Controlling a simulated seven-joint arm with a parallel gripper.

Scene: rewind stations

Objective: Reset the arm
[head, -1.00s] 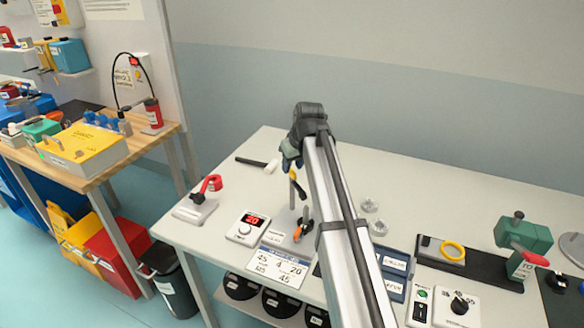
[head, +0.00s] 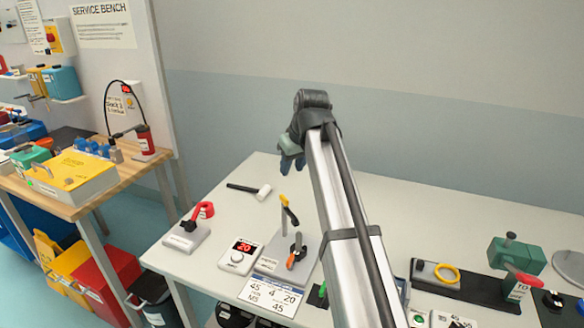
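My arm (head: 345,215) runs from the bottom of the head view up and to the left, to a dark wrist joint. My gripper (head: 290,160) hangs at its end, pointing down, in front of the far edge of the white table (head: 445,212). It is small and partly hidden by the wrist and forearm, so I cannot tell whether its fingers are open. I see nothing clearly held in it. A yellow-and-black handled tool (head: 288,208) stands below it, apart from the fingers.
A green vise (head: 513,252) and yellow ring (head: 446,273) are at right. The back middle of the table looks clear.

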